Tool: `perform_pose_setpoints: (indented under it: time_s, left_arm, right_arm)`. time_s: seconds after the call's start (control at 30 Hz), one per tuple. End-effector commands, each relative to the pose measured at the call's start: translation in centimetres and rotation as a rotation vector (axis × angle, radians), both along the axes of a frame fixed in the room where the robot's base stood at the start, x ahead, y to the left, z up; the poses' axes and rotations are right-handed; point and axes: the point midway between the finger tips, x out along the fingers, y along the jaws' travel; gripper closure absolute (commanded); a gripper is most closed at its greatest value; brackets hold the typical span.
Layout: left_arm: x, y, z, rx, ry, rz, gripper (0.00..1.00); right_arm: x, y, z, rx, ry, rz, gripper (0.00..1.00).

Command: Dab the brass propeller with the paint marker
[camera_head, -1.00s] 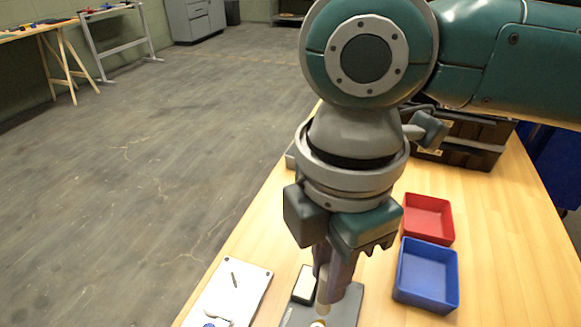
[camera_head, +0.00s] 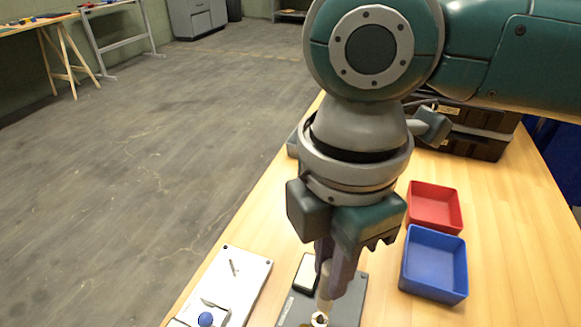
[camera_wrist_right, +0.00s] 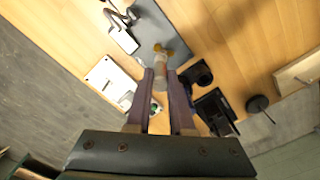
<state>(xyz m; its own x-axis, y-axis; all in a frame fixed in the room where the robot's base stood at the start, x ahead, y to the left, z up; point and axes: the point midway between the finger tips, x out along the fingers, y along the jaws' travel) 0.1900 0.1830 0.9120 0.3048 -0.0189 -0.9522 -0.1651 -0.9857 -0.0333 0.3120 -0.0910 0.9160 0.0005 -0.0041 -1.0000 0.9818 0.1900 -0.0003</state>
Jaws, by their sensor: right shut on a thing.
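My right gripper (camera_head: 328,278) is shut on the paint marker (camera_head: 325,303), a pale cylinder pointing down over the dark grey plate (camera_head: 349,306). In the right wrist view the marker (camera_wrist_right: 160,69) stands out between the fingers of the gripper (camera_wrist_right: 160,82). The yellow brass propeller (camera_wrist_right: 166,50) lies at the marker's far end, over the grey plate (camera_wrist_right: 158,22). The marker's end covers part of the propeller, and I cannot tell whether they touch. My left gripper is not in view.
A red tray (camera_head: 435,207) and a blue tray (camera_head: 434,264) stand right of the plate. A white board (camera_head: 250,268) with a blue-topped item lies to the left. A black case (camera_head: 470,135) stands at the back. Bare wood lies right of the trays.

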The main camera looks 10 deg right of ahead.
Motion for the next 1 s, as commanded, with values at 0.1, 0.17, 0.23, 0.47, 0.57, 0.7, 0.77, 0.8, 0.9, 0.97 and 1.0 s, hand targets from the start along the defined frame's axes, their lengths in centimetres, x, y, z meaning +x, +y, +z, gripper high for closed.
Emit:
perform_pose_setpoints:
  time_s: [0.1,0.17,0.23,0.47,0.57,0.7,0.77,0.8,0.9,0.97,1.0]
  left_arm:
    - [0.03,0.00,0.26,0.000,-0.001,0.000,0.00]
    - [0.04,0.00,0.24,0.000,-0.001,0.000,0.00]
    - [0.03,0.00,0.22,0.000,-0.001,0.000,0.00]
    - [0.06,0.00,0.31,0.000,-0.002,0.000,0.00]
    - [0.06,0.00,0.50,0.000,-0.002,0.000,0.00]
    - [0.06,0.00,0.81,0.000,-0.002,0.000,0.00]
    - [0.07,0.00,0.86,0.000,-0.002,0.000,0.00]
    - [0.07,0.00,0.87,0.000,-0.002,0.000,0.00]
    - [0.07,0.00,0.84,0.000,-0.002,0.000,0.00]
    - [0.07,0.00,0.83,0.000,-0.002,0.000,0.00]
    - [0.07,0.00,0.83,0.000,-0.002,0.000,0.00]
  right_arm:
    - [-0.01,0.04,-0.03,0.000,0.000,0.001,1.00]
    - [0.00,0.04,-0.08,0.001,-0.001,0.001,1.00]
    - [0.00,0.05,-0.10,0.001,-0.001,0.002,1.00]
    - [0.00,0.06,-0.08,0.001,-0.001,0.001,1.00]
    - [0.00,0.07,-0.10,0.001,-0.001,0.002,1.00]
    - [-0.02,0.08,-0.22,0.001,0.000,0.002,1.00]
    - [-0.02,0.09,-0.29,0.001,0.000,0.002,1.00]
    - [-0.02,0.09,-0.33,0.001,0.000,0.002,1.00]
    - [-0.01,0.09,-0.39,0.001,0.000,0.002,1.00]
    - [0.00,0.09,-0.39,0.001,0.000,0.002,1.00]
    - [0.00,0.09,-0.39,0.001,-0.001,0.002,1.00]
